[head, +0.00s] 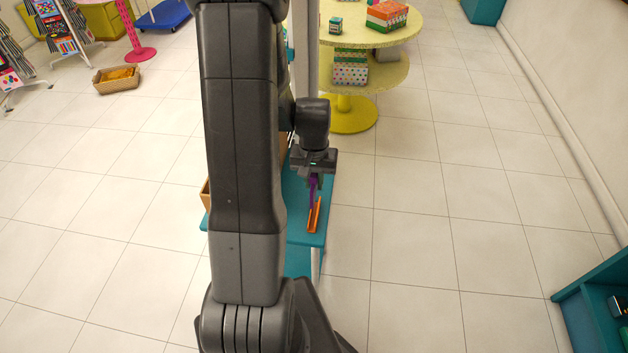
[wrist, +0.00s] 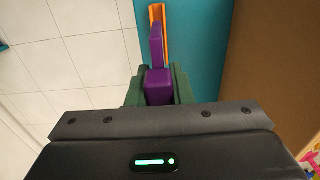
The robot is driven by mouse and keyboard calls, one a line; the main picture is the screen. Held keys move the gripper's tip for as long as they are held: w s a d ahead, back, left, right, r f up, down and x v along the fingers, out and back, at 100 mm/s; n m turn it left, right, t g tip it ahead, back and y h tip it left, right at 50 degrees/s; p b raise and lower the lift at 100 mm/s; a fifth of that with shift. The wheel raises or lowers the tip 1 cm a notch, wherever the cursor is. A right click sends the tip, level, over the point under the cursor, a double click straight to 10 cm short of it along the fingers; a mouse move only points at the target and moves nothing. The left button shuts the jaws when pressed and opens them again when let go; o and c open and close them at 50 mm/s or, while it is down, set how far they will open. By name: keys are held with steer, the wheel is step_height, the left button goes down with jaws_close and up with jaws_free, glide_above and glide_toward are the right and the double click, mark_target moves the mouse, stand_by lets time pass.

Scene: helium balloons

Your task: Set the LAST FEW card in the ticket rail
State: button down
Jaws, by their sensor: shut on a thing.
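My gripper (head: 315,178) is shut on a purple piece (head: 313,188), which I take to be the LAST FEW card; no lettering shows. In the wrist view the purple card (wrist: 157,45) reaches out from between the dark green fingers (wrist: 158,88). The orange ticket rail (head: 315,215) is a narrow strip on the teal shelf top (head: 297,225). In the wrist view the card's far end overlaps the orange rail (wrist: 165,32). I cannot tell whether it sits in the rail or is just above or beside it.
A brown box side (wrist: 275,65) stands right of the rail in the wrist view. A round yellow table (head: 400,30) with boxes is behind. A teal cabinet (head: 590,305) is at lower right. Floor (head: 440,230) right of the shelf is clear.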

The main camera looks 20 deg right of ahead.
steer(key=shift+r+p, duration=2)
steer(key=shift+r, duration=0.95)
